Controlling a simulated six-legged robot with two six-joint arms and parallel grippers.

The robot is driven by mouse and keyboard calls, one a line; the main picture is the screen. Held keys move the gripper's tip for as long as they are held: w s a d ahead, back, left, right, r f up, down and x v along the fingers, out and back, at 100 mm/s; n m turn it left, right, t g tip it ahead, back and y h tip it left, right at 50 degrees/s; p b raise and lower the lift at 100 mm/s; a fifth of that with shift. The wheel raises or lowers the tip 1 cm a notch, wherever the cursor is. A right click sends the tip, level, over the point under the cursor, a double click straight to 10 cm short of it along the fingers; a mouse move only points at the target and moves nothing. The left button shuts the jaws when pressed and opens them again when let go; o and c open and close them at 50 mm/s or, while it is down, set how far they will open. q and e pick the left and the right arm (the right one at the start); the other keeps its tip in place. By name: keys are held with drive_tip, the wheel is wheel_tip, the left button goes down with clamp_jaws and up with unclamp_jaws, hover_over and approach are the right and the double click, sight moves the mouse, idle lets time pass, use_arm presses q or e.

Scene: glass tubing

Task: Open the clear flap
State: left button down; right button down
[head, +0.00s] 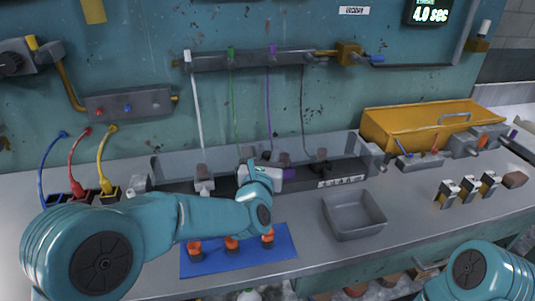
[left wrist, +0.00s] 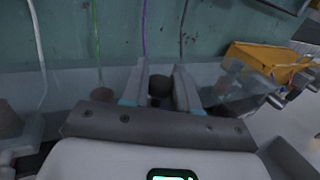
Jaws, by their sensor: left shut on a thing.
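The clear flap (left wrist: 240,88) is a see-through panel in the left wrist view, with edges hard to make out. It runs along the back of the bench, in front of the wall. My left gripper (left wrist: 160,88) is at it, its two fingers on either side of a dark round knob (left wrist: 160,80), shut on it. In the head view my left gripper (head: 262,160) reaches into the long dark trough (head: 225,184) at the back; its fingertips are partly hidden by my own arm. The right gripper is out of view; only my right arm shows at bottom right.
A blue mat (head: 215,262) with orange-topped pieces lies in front of my left arm. A grey bin (head: 352,218) stands to its right. A yellow container (head: 425,125) is at back right. Coloured tubes (head: 233,100) hang from the wall rail. Bench between bin and small blocks is clear.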

use_arm(q)
drive_tip(key=shift+w+r+g+p, duration=0.15)
drive_tip(key=shift+r+g+p, duration=0.25)
drive_tip(key=shift+r+p, duration=0.3)
drive_tip(key=r+g+p, duration=0.1)
drive_tip(key=p, duration=0.2)
drive_tip(key=w+r+n+g+p, duration=0.1)
drive_tip(key=p, duration=0.2)
drive_tip(key=w+a+r+g+p, duration=0.1)
drive_tip(key=r+g+p, duration=0.1)
drive_tip(key=p, duration=0.1)
drive_tip(key=shift+w+n+p, duration=0.25)
drive_tip(key=shift+n+p, duration=0.05)
drive_tip(key=shift+p, duration=0.05)
drive_tip(key=shift+w, duration=0.15)
drive_tip(key=shift+w+a+r+p, duration=0.2)
drive_tip(key=shift+w+r+p, duration=0.15)
drive_tip(key=shift+p, duration=0.25)
drive_tip(key=shift+w, duration=0.1)
drive_tip(key=c, duration=1.1)
unclamp_jaws()
drive_tip(key=shift+c, duration=0.2)
drive_tip(key=shift+o, duration=0.9)
drive_tip(key=shift+f, duration=0.15)
